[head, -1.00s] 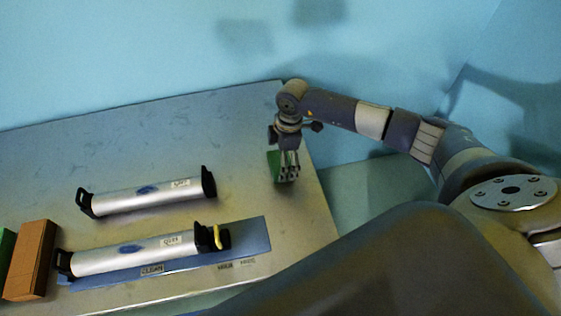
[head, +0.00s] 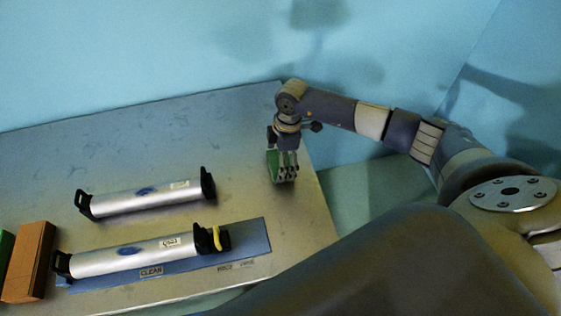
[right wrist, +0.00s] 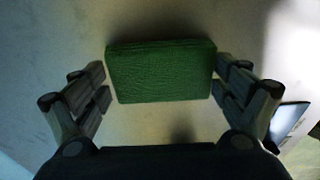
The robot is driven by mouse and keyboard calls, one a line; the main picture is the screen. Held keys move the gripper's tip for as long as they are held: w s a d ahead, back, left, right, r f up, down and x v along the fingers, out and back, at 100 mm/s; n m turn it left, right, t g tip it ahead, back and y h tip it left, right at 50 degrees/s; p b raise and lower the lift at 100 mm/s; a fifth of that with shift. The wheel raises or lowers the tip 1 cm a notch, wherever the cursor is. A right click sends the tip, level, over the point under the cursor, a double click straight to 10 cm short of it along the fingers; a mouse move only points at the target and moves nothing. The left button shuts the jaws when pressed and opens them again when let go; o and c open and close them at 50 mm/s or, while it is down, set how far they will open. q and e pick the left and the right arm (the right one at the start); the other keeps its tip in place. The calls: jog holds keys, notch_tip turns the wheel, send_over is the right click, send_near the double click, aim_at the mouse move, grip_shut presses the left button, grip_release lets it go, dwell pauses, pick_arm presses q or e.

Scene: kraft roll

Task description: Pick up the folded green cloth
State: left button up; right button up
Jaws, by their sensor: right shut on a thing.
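The folded green cloth (right wrist: 160,72) is a flat green block between the fingers of my right gripper (right wrist: 161,90) in the right wrist view. The fingers meet its left and right ends. In the head view the right gripper (head: 285,172) is at the right end of the table, pointing down. The cloth (head: 273,166) shows there as a green patch, partly hidden behind the fingers. I cannot tell whether it is clear of the tabletop. My left gripper is not in view.
Two silver cylinders with black end handles lie on the metal table (head: 240,115): the rear one (head: 150,196) and the front one (head: 135,255), on a blue mat (head: 255,238) with a label reading CLEAN. An orange-brown block (head: 28,262) stands at the left edge.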

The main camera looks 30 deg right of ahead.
notch_tip(320, 180, up, 3)
jog(key=shift+f+b, duration=0.15)
jog(key=shift+b, duration=0.5)
jog(key=s+a+b, duration=0.1)
jog(key=s+a, duration=0.1)
jog(key=s, duration=0.3)
jog(key=s+a+r+b, duration=0.1)
jog(key=s+a, duration=0.1)
jog(key=s, duration=0.2)
jog(key=s+a+b, duration=0.1)
jog(key=s+a, duration=0.1)
jog(key=s, duration=0.3)
jog(key=shift+s+a+r, duration=0.2)
jog(key=shift+s, duration=0.15)
jog(key=o, duration=0.4)
jog(key=c, duration=0.3)
